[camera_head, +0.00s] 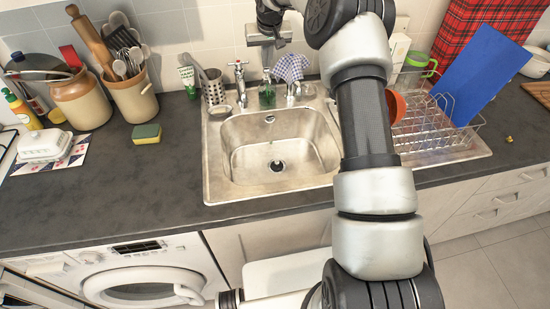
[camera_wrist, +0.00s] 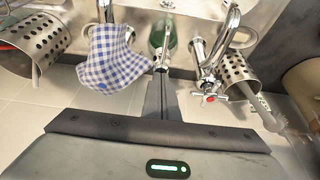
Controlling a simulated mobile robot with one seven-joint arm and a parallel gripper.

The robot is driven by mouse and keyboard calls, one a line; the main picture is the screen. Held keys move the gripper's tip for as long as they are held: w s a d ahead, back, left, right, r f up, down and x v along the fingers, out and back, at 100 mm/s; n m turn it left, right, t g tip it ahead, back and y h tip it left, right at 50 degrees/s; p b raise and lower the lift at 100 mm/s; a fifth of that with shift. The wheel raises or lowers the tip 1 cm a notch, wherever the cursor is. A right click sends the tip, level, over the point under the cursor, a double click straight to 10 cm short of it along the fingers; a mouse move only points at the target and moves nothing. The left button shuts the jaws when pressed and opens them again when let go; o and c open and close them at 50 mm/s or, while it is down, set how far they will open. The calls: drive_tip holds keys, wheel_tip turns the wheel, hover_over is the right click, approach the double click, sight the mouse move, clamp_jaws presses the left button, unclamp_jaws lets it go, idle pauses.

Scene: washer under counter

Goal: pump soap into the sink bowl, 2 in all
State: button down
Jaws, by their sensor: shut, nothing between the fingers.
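The green soap dispenser (camera_head: 267,97) stands upright on the sink's back ledge, just left of the checked cloth. In the wrist view, the dispenser (camera_wrist: 155,40) is beyond my fingertips, with its pump spout pointing toward the bowl side. My gripper (camera_head: 266,70) is shut and empty, pointing down over the dispenser's top. In the wrist view the closed fingers (camera_wrist: 162,76) line up with the pump head; I cannot tell whether they touch it. The steel sink bowl (camera_head: 245,150) lies in front, with small green spots near its drain.
A tap (camera_head: 240,80) and perforated utensil holder (camera_head: 213,88) stand left of the dispenser. A blue checked cloth (camera_head: 290,67) hangs over another tap close on its right. A dish rack (camera_head: 435,128) is at the right. My arm crosses the sink's right side.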

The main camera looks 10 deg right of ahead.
drive_tip(key=shift+f, duration=0.15)
drive_tip(key=shift+r+p, duration=0.8)
drive_tip(key=shift+r, duration=0.3)
drive_tip(key=shift+f, duration=0.15)
drive_tip(key=shift+f+b, duration=0.65)
drive_tip(key=shift+f, duration=0.4)
drive_tip(key=shift+r, duration=0.15)
drive_tip(key=shift+r+p, duration=0.75)
drive_tip(key=shift+r, duration=0.35)
wheel_tip(320, 180, up, 4)
drive_tip(key=p, duration=0.3)
drive_tip(key=shift+r, duration=0.95)
